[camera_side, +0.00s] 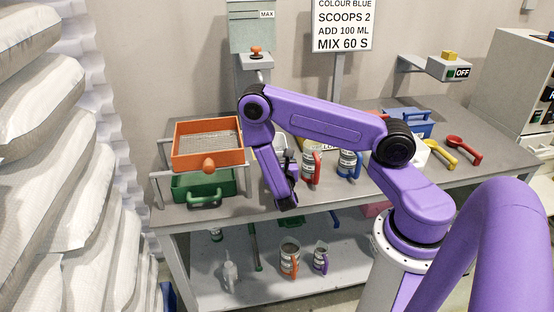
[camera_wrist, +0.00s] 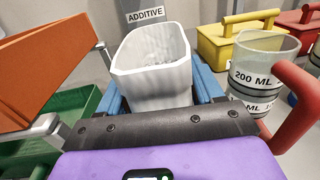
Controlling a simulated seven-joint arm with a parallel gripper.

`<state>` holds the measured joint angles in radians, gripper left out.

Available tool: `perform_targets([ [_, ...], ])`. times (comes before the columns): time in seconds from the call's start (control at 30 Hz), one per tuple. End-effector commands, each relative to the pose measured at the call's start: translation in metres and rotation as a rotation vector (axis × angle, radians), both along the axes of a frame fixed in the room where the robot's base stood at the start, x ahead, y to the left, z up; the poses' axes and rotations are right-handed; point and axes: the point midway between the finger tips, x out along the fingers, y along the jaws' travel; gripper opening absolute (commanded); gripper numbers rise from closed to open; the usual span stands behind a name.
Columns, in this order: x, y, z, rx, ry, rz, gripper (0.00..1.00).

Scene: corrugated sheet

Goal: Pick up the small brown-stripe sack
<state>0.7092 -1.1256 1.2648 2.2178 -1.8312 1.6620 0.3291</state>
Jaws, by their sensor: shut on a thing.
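No small sack with a brown stripe is clearly visible in either view. In the wrist view a white, ribbed, open-topped container (camera_wrist: 155,70) stands upright between two blue finger-like pieces of my gripper (camera_wrist: 157,92), which is shut on it. Its mouth faces up and its inside is pale.
An orange tray (camera_side: 208,142) sits above a green bin (camera_side: 203,187) at left. Clear measuring jugs with red (camera_side: 309,166) and blue (camera_side: 348,163) handles stand to the right of my gripper. Large pale sacks (camera_side: 50,160) are stacked at far left. A lower shelf (camera_side: 265,285) holds jugs.

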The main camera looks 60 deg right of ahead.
Motion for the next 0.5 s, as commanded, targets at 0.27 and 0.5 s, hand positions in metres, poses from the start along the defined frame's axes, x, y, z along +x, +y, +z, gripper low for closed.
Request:
perform_targets([
  [0.27, 0.001, 0.000, 0.009, 0.000, -0.003, 0.000, 0.24],
  [0.5, 0.000, 0.000, 0.028, 0.000, -0.003, 0.000, 0.24],
])
